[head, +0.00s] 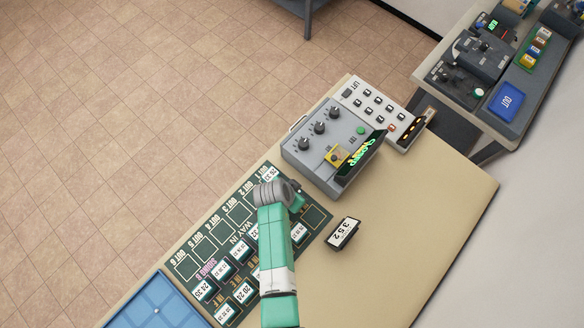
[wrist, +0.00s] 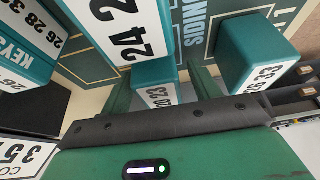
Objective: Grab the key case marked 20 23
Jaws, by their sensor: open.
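In the head view, a teal key case with a white label that seems to read 20 23 (head: 244,292) stands on the dark green board (head: 205,262), just left of my arm. In the wrist view, my gripper (wrist: 160,88) is open, with a green finger on each side. A teal case with a white label (wrist: 160,95) shows between the fingers; its label is partly covered and seems to end in 23. I cannot tell whether the fingers touch it. A larger-looking case marked 24 (wrist: 125,30) stands close beyond it.
Another teal case (wrist: 258,55) stands to the right in the wrist view. Several labelled cases (head: 205,289) crowd the board's near part. A grey dial box (head: 325,140), a white button panel (head: 380,107) and a black 352 block (head: 343,233) sit on the table.

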